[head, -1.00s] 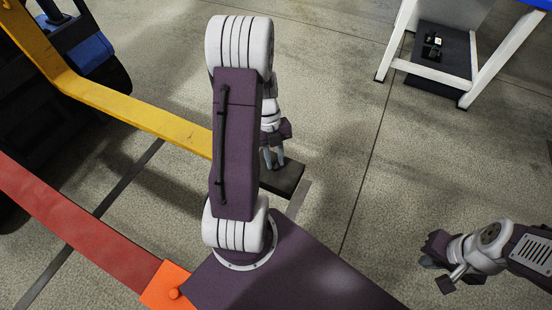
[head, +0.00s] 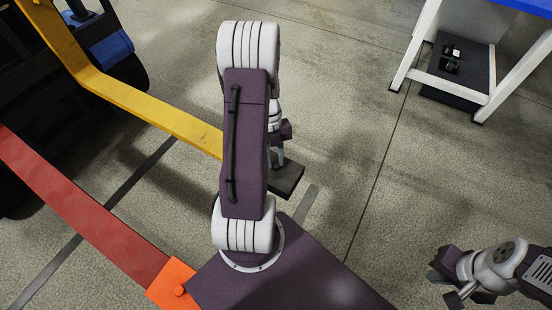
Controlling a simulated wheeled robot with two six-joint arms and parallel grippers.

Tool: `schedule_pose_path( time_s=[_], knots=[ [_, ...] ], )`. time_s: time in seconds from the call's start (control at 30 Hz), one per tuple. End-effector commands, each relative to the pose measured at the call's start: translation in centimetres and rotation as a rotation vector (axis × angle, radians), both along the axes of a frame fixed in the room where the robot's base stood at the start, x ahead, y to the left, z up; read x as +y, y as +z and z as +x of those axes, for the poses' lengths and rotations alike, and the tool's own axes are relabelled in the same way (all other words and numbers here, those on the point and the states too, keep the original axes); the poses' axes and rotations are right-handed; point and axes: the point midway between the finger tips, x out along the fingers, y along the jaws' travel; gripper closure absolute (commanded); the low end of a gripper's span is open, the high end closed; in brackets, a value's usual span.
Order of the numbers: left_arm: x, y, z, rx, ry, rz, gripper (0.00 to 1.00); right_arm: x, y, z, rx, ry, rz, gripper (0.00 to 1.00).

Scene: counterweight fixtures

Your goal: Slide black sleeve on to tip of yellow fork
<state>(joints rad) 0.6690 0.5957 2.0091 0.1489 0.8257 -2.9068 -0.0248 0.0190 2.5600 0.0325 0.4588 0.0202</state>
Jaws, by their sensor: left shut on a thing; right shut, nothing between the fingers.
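The yellow fork (head: 165,115) runs from the truck at upper left toward the middle of the head view, where my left arm covers its front end. The black sleeve (head: 287,181) shows as a dark flat block just right of that arm. My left gripper (head: 278,163) points down and is shut on the sleeve. The sleeve appears roughly in line with the fork, but my arm hides whether they touch or overlap. My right gripper (head: 446,286) is shut and empty at lower right, away from the fork.
A red fork (head: 85,220) with an orange tip piece (head: 172,285) lies at lower left, close to my base. The dark truck (head: 95,60) stands at upper left. A white-legged table (head: 415,50) with a dark lower shelf stands at upper right. The floor between is clear.

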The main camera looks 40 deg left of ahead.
Motion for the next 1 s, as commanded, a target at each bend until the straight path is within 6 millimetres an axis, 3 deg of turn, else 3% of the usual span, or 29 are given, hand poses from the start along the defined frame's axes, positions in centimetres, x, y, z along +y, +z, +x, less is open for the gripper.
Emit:
schedule_pose_path(
  time_s=[0.8, 0.83, 0.9, 1.0],
  knots=[
    [3.3, 0.1, -0.7, -0.001, 0.000, 0.000, 1.00, 0.0, 1.1, 0.0, 0.000, 0.000, 0.000, 1.00],
    [3.2, 0.0, -0.7, -0.001, 0.000, 0.001, 0.68, 0.0, 1.0, 0.0, 0.000, 0.000, 0.000, 1.00],
    [3.2, 0.0, -0.7, -0.001, -0.001, 0.001, 0.51, 0.0, 0.9, 0.0, 0.000, 0.000, 0.000, 1.00],
    [3.2, 0.0, -0.7, -0.001, -0.001, 0.001, 0.51, 0.0, 0.9, 0.0, 0.000, 0.000, 0.000, 1.00]
  ],
)
